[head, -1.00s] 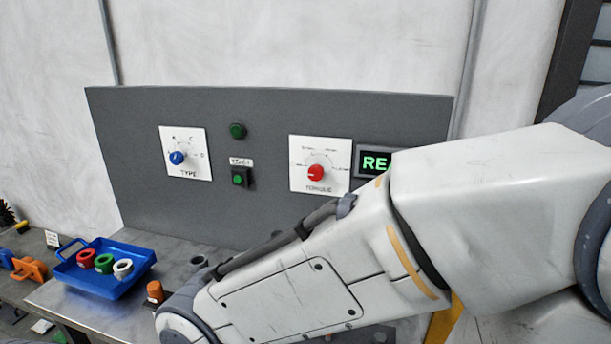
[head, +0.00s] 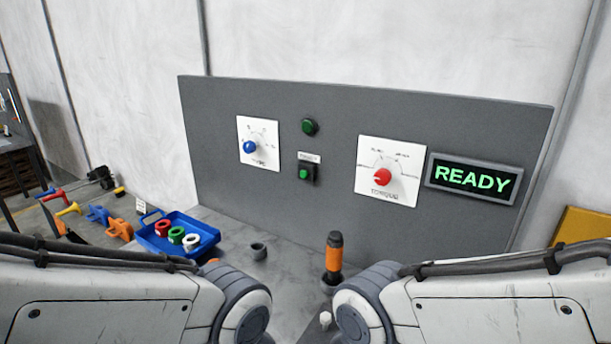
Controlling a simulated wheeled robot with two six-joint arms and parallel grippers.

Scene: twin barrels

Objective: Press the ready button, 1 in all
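The ready button is a small green push button (head: 304,174) in a dark square housing under a small label, low on the grey panel (head: 225,170). A round green lamp or button (head: 309,126) sits above it. A display (head: 473,179) at the panel's right reads READY in green. Both of my arms come in at the bottom of the head view, left and right, well in front of the panel. Neither gripper shows, and nothing touches the panel.
A blue dial (head: 250,147) and a red dial (head: 383,176) are on white plates. A blue tray (head: 205,247) holds red, green and white rings. An orange-and-black tool (head: 333,258) stands upright on the bench, right of a small dark cup (head: 259,251).

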